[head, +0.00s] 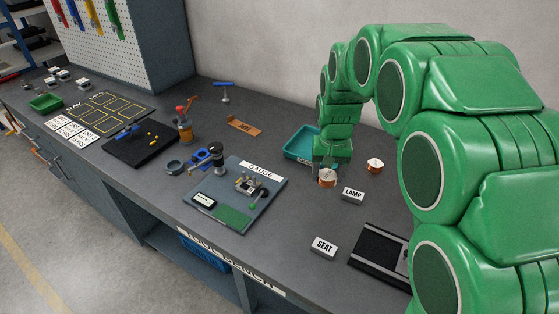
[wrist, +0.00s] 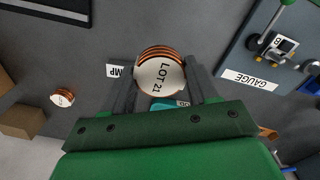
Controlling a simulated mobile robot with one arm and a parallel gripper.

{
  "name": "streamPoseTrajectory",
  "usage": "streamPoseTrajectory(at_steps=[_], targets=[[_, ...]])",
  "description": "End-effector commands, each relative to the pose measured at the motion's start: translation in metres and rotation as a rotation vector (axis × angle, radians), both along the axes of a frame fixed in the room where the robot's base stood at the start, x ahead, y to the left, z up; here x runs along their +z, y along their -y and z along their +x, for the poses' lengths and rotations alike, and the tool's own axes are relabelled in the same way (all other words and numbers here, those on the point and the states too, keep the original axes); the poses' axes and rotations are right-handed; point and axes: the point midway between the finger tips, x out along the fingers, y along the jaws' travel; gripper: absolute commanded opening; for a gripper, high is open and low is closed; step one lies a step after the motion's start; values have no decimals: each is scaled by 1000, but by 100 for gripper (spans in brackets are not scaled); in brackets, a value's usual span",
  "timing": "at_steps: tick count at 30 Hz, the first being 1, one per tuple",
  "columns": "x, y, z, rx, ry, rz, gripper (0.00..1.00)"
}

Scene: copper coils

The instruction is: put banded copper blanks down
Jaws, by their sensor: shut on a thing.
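My gripper (wrist: 158,70) is shut on a banded stack of copper blanks (wrist: 158,78), with one dark finger on either side. The stack has a pale round top reading "LOT 21" and copper layers at its edge. In the head view the same stack (head: 327,178) shows just below my wrist, close over the bench; I cannot tell whether it touches. A second, similar copper stack (head: 375,165) stands apart to the right on the bench, and shows at left in the wrist view (wrist: 62,98).
A teal tray (head: 296,147) lies behind my gripper, partly hidden. Blocks labelled LAMP (head: 353,195) and SEAT (head: 323,247) stand in front. The GAUGE board (head: 275,184) is at left and a dark slotted device (head: 378,248) at front right. Bare bench lies between them.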

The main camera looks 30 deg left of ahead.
Motion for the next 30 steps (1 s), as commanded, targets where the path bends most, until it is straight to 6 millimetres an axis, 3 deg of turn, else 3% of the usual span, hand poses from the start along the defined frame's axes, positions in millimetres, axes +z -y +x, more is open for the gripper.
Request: streamPoseTrajectory(at_steps=[7,30], targets=[[-5,-13,0,11,-2,-2,22],[-43,-60,70,12,-1,0,22]])
